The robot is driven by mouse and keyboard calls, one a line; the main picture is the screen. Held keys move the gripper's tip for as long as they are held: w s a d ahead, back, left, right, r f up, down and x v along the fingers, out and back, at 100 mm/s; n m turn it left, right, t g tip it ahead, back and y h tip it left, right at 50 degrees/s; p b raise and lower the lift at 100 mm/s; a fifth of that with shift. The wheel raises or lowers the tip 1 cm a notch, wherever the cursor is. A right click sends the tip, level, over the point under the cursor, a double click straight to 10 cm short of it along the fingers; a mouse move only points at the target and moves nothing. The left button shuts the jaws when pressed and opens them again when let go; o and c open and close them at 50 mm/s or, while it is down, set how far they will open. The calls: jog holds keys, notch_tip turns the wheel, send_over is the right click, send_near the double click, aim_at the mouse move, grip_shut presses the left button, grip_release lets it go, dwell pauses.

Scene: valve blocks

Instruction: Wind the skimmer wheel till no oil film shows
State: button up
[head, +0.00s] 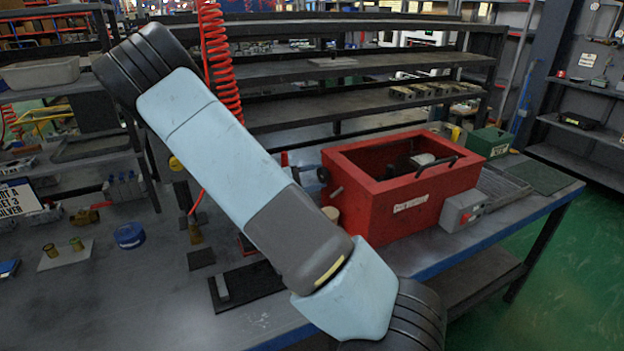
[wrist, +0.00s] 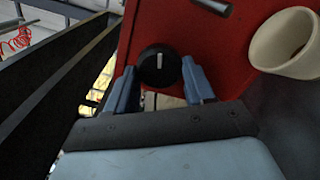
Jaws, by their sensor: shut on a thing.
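A round black knob with a white line (wrist: 158,66), which I take for the skimmer wheel, is on a red face in the wrist view. The white line stands upright in that picture. My gripper (wrist: 160,88) has its two blue fingers on either side of the knob, shut on it. In the head view the red open-topped tank (head: 455,200) stands on the bench, and my arm crosses in front of its left side. The tank's inside is dark, and I cannot tell whether an oil film shows.
A cream cup (wrist: 270,50) is close to the right of my gripper; a grey stub (wrist: 212,5) juts from the red face above. A grey box with a red button (head: 465,211) stands before the tank. A red coiled hose (head: 218,60) hangs behind my arm.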

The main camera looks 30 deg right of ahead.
jog(key=m, duration=0.5)
jog(key=shift+m, duration=0.3)
jog(key=m, duration=0.4)
jog(key=shift+s+m, duration=0.1)
jog(key=shift+m, duration=0.2)
jog(key=m, duration=0.9)
jog(key=shift+m, duration=0.3)
jog(key=o, duration=1)
jog(key=a, duration=1.3)
jog(key=shift+a, duration=0.4)
